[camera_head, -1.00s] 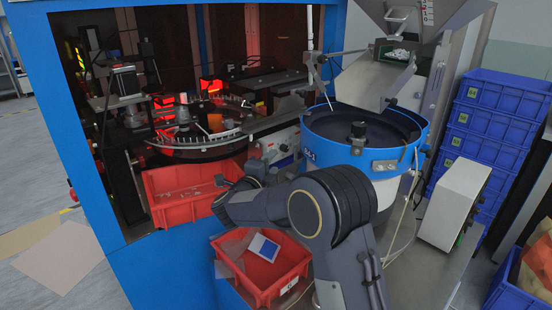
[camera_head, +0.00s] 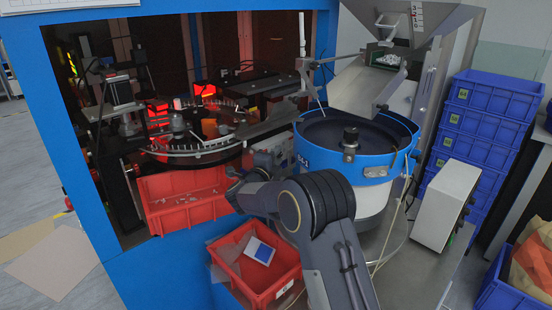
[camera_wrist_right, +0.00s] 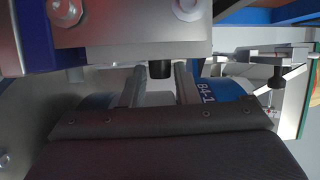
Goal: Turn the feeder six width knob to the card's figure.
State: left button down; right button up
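My right gripper (camera_head: 232,178) reaches in beside the blue-rimmed feeder bowl (camera_head: 312,158); its fingers are hard to make out in the head view. In the right wrist view, the two fingers (camera_wrist_right: 158,82) are apart, with a short black knob (camera_wrist_right: 160,70) between their tips. Narrow gaps seem to show on both sides of the knob. The knob sticks out from a pale metal block (camera_wrist_right: 125,32). The knob's scale and setting cannot be read. No card with a readable figure can be picked out. My left gripper is not in view.
A red bin (camera_head: 185,218) stands under the machine's round disc. A white control box (camera_head: 445,205) and stacked blue crates (camera_head: 480,125) stand at the right.

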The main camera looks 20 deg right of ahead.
grip_shut()
jog(key=shift+r, duration=0.1)
jog(key=shift+d+r+m+g+y+p, duration=0.1)
jog(key=shift+r+m+g+y+p, duration=0.2)
jog(key=shift+g+y+p, duration=1.1)
jog(key=shift+d+r+m+t+y+p, duration=0.15)
jog(key=shift+m+y+p, duration=0.3)
jog(key=shift+p, duration=2.05)
jog(key=shift+a+r+m+g+y+p, duration=0.1)
jog(key=shift+m+g+y+p, duration=0.5)
jog(key=shift+p, duration=1.35)
jog(key=shift+n+y, duration=0.25)
jog(key=shift+y, duration=0.1)
jog(key=shift+o, duration=1.9)
grip_release()
